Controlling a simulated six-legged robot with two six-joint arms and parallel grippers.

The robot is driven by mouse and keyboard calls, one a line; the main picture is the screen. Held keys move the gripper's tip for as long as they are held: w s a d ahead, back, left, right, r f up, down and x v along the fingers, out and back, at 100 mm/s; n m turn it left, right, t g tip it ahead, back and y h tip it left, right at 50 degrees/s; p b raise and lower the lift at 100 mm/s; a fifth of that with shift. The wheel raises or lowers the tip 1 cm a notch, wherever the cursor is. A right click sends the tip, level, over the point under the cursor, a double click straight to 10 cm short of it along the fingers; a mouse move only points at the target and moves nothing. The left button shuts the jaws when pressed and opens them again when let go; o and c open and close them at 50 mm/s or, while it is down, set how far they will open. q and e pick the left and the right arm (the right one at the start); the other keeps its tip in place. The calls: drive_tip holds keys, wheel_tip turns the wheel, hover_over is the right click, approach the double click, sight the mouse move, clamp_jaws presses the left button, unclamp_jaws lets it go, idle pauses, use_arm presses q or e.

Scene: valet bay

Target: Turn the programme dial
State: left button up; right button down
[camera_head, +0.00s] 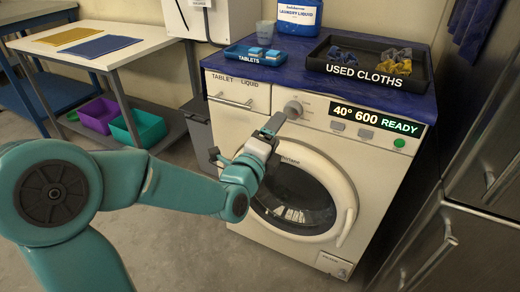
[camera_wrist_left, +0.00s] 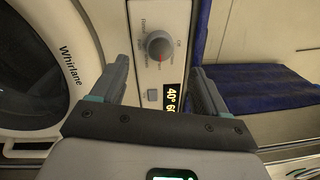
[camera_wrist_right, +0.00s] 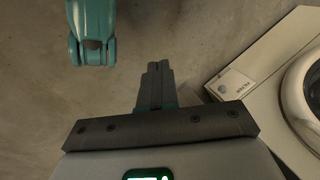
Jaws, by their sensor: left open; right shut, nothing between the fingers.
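The programme dial (camera_head: 293,109) is a round grey knob on the front panel of the white washing machine (camera_head: 240,122). In the left wrist view the dial (camera_wrist_left: 158,46) shows a red mark and printed labels around it. My left gripper (camera_head: 276,122) is open just in front of and below the dial in the head view. In the left wrist view the open fingers (camera_wrist_left: 160,78) are either side of the dial's line, apart from it. The display (camera_head: 376,121) reads "40° 600 READY". My right gripper (camera_wrist_right: 158,66) is shut and empty, low over the floor; the head view does not show it.
The round door (camera_head: 345,200) is closed below the panel. A green button (camera_head: 399,143) and two grey buttons sit right of the dial. On the blue top stand a tablets tray (camera_head: 230,53), a laundry liquid bottle (camera_head: 299,14) and a used cloths tray (camera_head: 318,66). Metal cabinets stand right.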

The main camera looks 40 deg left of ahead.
use_arm(q)
drive_tip(key=b+v, duration=0.6)
drive_tip(key=v, duration=0.2)
drive_tip(key=shift+s+b, duration=0.2)
drive_tip(key=shift+b, duration=0.15)
use_arm(e)
drive_tip(key=w+f+t, duration=0.1)
drive_tip(key=w+f, duration=0.3)
drive_tip(key=f, duration=0.2)
drive_tip(key=shift+d+f+t, duration=0.15)
drive_tip(key=shift+d+t, duration=0.15)
drive_tip(key=shift+d, duration=0.15)
use_arm(q)
drive_tip(key=shift+f, duration=0.1)
